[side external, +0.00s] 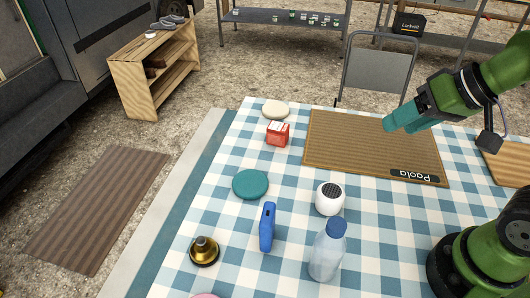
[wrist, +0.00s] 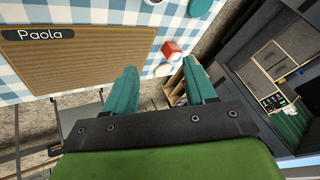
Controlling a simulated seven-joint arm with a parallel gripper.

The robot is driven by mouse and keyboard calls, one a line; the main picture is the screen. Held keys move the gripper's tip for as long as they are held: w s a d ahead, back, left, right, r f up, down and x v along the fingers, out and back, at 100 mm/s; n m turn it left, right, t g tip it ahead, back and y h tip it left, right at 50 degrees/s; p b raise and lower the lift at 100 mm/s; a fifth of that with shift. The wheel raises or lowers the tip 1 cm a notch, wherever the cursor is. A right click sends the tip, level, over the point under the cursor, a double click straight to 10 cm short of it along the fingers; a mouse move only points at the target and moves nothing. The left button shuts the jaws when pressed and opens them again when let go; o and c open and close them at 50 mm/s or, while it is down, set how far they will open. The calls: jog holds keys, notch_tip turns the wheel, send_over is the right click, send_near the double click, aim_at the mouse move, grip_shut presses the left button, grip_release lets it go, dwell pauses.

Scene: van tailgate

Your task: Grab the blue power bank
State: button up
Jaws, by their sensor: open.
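The blue power bank (side external: 267,227) stands on its narrow edge on the checked tablecloth, in the lower middle of the side view. I cannot make it out in the wrist view. My gripper (side external: 387,124) is above the brown placemat, to the upper right of the power bank and well apart from it. In the wrist view its two teal fingers (wrist: 158,70) are spread open, with nothing held between them.
Near the power bank are a teal disc (side external: 250,184), a white speaker (side external: 329,199), a clear bottle (side external: 328,251) and a brass-coloured object (side external: 204,251). A red box (side external: 277,133) and pale stone (side external: 276,110) lie beside the "Paola" placemat (side external: 350,145).

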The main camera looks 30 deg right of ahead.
jog(key=w+a+f+n+g, duration=0.1)
jog(key=w+a+n+g, duration=0.2)
jog(key=a, duration=0.6)
jog(key=m+g+h, duration=0.3)
jog(key=m+h, duration=0.1)
jog(key=m, duration=0.4)
send_near(268, 213)
jog(key=f, duration=0.4)
jog(key=d+f, duration=0.1)
jog(key=f, duration=0.1)
jog(key=shift+w+f, duration=0.4)
jog(key=shift+t, duration=0.3)
jog(key=shift+d+f, duration=0.1)
jog(key=shift+f, duration=1.25)
jog(key=shift+d+f, duration=0.15)
jog(key=shift+f, duration=1.2)
jog(key=shift+c, duration=0.4)
jog(key=shift+r, duration=0.1)
grip_shut()
